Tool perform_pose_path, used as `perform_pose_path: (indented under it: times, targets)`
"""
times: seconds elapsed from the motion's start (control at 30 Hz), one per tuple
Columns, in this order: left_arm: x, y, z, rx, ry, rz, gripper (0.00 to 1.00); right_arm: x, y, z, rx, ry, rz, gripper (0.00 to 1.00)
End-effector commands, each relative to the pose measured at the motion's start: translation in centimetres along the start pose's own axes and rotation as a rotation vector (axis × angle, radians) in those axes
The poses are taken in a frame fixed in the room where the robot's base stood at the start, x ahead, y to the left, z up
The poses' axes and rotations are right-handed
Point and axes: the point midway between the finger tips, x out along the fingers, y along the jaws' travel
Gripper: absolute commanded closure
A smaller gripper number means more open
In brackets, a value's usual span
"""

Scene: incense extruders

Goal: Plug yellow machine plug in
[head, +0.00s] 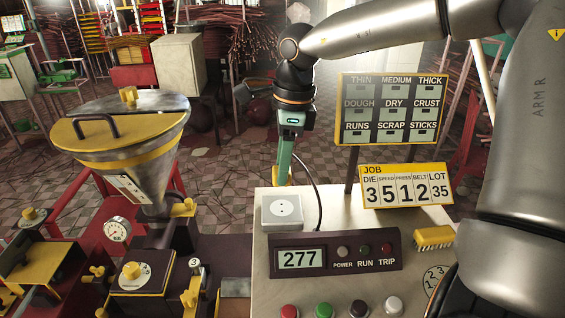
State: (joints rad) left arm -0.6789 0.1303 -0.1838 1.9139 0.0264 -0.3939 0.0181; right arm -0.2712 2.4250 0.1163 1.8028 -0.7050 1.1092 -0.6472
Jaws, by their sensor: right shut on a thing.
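My right gripper (285,168) points down behind the far left edge of the pale bench top. A black cable (316,195) curves from near the plug to the dark control box. A white socket block (282,211) with a round outlet in its upper face sits on the bench, nearer to me than the plug. The plug appears apart from the outlet. Its pins are hidden. My left gripper is not in view.
A job sign (406,187), a label board (391,108) and a yellow brush (434,237) stand or lie to the right. A hopper machine (125,140) fills the left. Several coloured buttons line the front.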

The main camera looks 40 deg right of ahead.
Motion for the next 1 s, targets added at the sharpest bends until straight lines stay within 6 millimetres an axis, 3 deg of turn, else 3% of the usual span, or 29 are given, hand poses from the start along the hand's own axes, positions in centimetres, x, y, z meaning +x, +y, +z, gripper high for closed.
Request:
perform_pose_path:
  times: [0.63,1.0]
  targets:
    - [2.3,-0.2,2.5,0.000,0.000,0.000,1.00,5.0,0.0,-0.6,0.001,0.002,0.000,1.00]
    - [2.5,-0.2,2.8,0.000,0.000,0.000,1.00,5.7,0.0,-0.7,0.001,0.000,-0.001,1.00]
